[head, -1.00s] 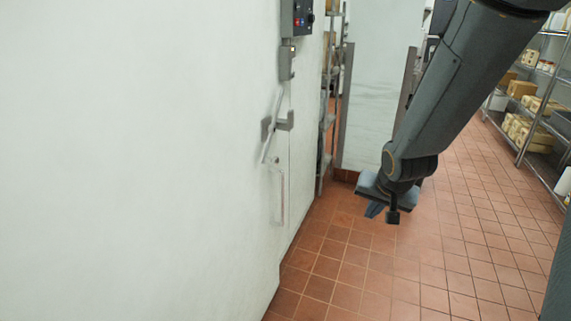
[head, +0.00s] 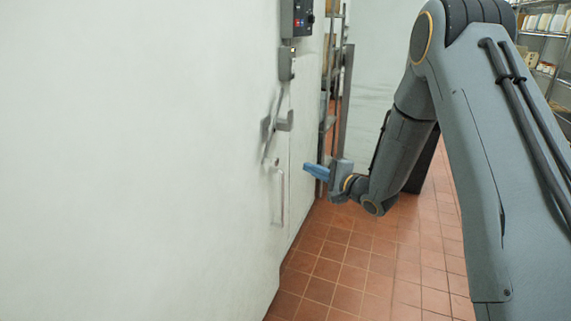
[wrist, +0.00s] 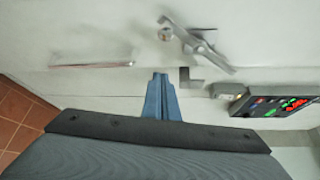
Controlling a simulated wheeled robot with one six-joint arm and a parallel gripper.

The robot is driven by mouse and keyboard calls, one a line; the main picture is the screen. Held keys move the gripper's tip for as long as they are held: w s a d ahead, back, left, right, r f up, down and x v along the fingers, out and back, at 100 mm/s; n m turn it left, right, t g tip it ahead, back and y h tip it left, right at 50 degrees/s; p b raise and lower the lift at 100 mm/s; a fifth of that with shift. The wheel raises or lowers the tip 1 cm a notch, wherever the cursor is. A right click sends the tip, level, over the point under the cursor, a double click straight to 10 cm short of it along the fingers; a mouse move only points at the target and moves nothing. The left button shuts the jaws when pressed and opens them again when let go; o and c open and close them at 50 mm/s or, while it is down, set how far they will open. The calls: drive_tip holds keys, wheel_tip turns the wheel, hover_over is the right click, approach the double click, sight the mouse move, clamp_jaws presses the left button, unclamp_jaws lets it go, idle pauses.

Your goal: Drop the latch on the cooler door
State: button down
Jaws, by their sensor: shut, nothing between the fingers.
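The cooler door (head: 150,160) is a flat white panel filling the left of the head view, and it looks closed. Its latch (head: 271,140) is a thin grey bar near the seam, tilted up from its lower end. The latch bar also shows, blurred, in the wrist view (wrist: 205,48). A grey hook-shaped bracket (head: 286,122) sits beside it; it also shows in the wrist view (wrist: 190,78). My gripper (head: 308,169) is shut and empty, its blue fingers pointing at the door. It is right of the latch and a little lower in the head view, apparently not touching it.
A long pull handle (head: 281,195) is below the latch. A dark control box (head: 298,18) with lit displays is above, with a small grey box (head: 287,63) under it. Metal shelving (head: 328,120) stands beyond the door. The tiled floor (head: 335,265) is clear.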

drive_tip(key=shift+w+a, duration=0.1)
drive_tip(key=w+a+p, duration=0.4)
drive_tip(key=a, duration=0.4)
drive_tip(key=shift+a, duration=0.15)
idle(0.4)
drive_tip(key=shift+f, duration=0.1)
